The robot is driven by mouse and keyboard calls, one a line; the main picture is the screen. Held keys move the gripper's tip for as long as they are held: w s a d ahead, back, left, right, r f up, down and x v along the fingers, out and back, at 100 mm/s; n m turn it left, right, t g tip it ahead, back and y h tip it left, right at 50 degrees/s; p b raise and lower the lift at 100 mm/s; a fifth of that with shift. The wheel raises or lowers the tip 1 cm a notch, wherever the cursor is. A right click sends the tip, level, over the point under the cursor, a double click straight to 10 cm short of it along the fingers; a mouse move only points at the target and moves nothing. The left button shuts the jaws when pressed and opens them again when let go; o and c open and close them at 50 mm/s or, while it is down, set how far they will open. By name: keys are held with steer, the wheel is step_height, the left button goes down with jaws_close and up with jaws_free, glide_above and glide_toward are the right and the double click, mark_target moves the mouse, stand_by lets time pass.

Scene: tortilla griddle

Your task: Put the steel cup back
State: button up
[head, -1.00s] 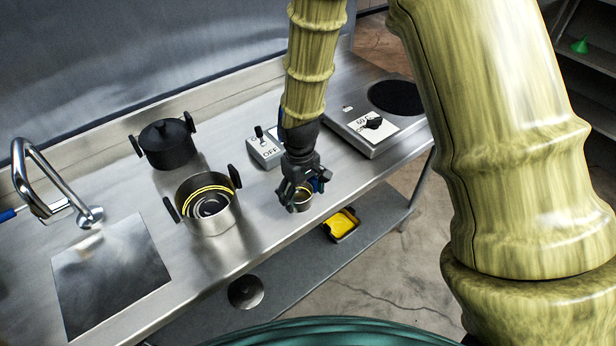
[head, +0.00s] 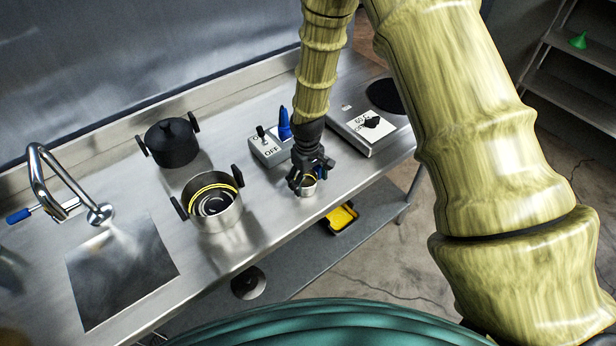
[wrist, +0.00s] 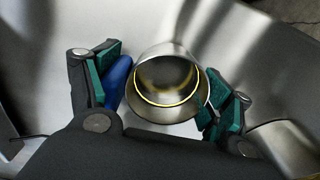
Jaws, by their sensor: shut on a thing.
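The steel cup (head: 309,188) is small and round, with a yellow line inside its mouth. It is upright or nearly so, near the front edge of the steel counter, right of the open pot. My gripper (head: 308,183) is shut on it from above. In the wrist view the cup (wrist: 166,108) sits between the two green-padded fingers. A blue piece (wrist: 118,82) lies between the left finger and the cup; I cannot tell if it is part of the cup. I cannot tell whether the cup's base touches the counter.
The open pot (head: 216,216) with yellow rings inside stands left of the cup. A black lidded pot (head: 171,145) is behind it. A switch box (head: 270,150) and a blue object (head: 284,124) are behind my gripper. A hotplate (head: 384,135) is to the right. Counter between pot and cup is clear.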

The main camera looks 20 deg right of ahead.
steer(key=shift+f, duration=0.2)
steer(key=o, duration=1)
steer(key=shift+s, duration=0.1)
steer(key=shift+r, duration=0.15)
step_height(320, 180, up, 12)
steer(key=b, duration=0.5)
